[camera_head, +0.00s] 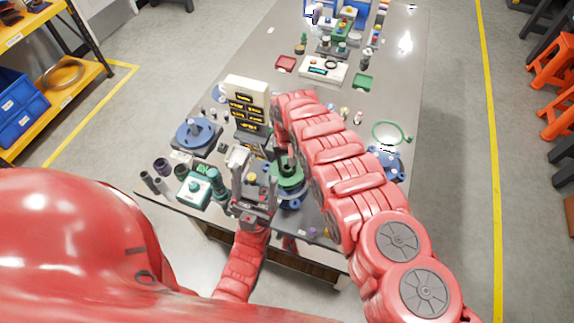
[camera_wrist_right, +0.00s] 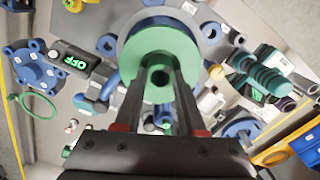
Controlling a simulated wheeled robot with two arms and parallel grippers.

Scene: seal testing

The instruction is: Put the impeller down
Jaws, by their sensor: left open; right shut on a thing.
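The impeller (camera_head: 287,176) is a green disc with a hub. It also fills the middle of the right wrist view (camera_wrist_right: 134,52). My right gripper (camera_wrist_right: 161,65) is shut on its hub; in the head view my right arm covers part of this. A blue round housing (camera_head: 292,200) lies under the impeller, and its blue rim shows behind the disc in the right wrist view (camera_wrist_right: 207,32). I cannot tell whether disc and housing touch. My left gripper (camera_head: 253,175) is open and empty, just left of the impeller.
A label panel (camera_head: 247,92) stands behind the grippers. A blue disc fixture (camera_head: 197,133), a teal box (camera_head: 194,191) and dark cylinders stand to the left. A blue flanged part (camera_head: 388,163) and green ring (camera_head: 391,133) lie right of my right arm. Bare tabletop shows farther back.

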